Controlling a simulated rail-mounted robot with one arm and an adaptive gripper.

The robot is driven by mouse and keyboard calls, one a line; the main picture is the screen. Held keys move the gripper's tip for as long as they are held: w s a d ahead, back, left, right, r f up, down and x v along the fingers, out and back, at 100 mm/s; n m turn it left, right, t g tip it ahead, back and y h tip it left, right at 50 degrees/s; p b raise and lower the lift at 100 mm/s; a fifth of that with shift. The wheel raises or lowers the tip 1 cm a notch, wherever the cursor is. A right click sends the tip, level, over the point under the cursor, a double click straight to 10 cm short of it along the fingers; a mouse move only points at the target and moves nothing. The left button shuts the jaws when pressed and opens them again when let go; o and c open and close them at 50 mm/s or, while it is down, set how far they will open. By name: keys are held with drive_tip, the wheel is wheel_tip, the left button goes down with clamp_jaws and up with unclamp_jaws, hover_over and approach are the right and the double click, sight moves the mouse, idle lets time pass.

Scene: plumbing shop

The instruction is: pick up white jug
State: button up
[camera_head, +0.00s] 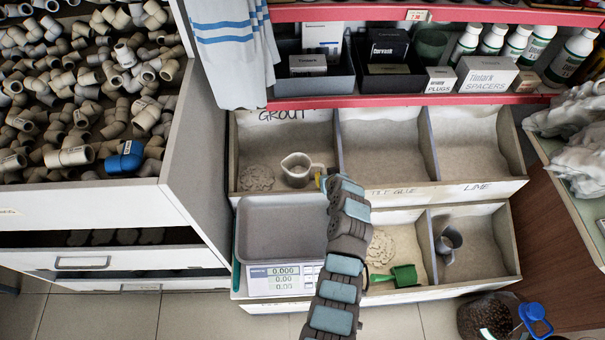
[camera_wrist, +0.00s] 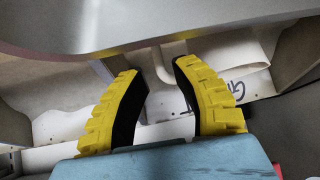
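The white jug (camera_head: 297,170) stands upright in the upper left bin, marked GROUT, with its handle towards the right. My gripper (camera_head: 323,182) is at the handle side of the jug, mostly hidden by my own wrist in the head view. In the wrist view my gripper (camera_wrist: 160,73) shows two yellow fingers with black pads, with a gap between them.
A pale powder heap (camera_head: 256,178) lies left of the jug. The scale (camera_head: 284,280) with a grey tray sits below it. A green scoop (camera_head: 397,277) and a dark grey jug (camera_head: 449,243) lie in lower bins. A red shelf edge (camera_head: 400,101) runs above the bins.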

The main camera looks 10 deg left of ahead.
sight(322, 173)
drive_tip(key=shift+b+x, duration=0.3)
drive_tip(key=shift+x, duration=0.8)
drive_tip(key=shift+w+a+f+b, duration=0.1)
drive_tip(key=shift+w+f+b, duration=0.3)
drive_tip(key=shift+f, duration=0.1)
drive_tip(key=shift+b+x, duration=0.8)
drive_tip(key=shift+x, duration=0.6)
drive_tip(key=shift+w+a+f+b, duration=0.1)
drive_tip(key=shift+w+f+b, duration=0.3)
drive_tip(key=shift+w, duration=0.25)
clamp_jaws()
